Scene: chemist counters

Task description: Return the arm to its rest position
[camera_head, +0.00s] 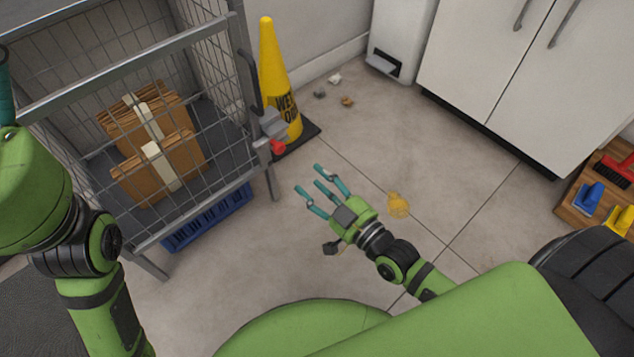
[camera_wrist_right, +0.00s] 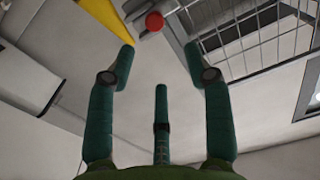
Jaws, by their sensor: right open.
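My right gripper (camera_head: 309,179) is open and empty, held out over the floor right of the wire cage cart. Its teal fingers are spread, and the right wrist view (camera_wrist_right: 160,48) shows nothing between them. My right arm (camera_head: 395,262) comes in from the lower right and is bent. My left arm (camera_head: 92,260) stands at the left edge of the head view. Only a teal piece, perhaps a finger of my left gripper (camera_head: 3,88), shows at that edge, so its state is unclear.
The wire cage cart (camera_head: 133,71) holds brown cardboard bundles (camera_head: 158,150); a red knob (camera_head: 277,147) is on its corner. A yellow wet-floor cone (camera_head: 272,70) stands beside it. White cabinets (camera_head: 490,70) stand behind.

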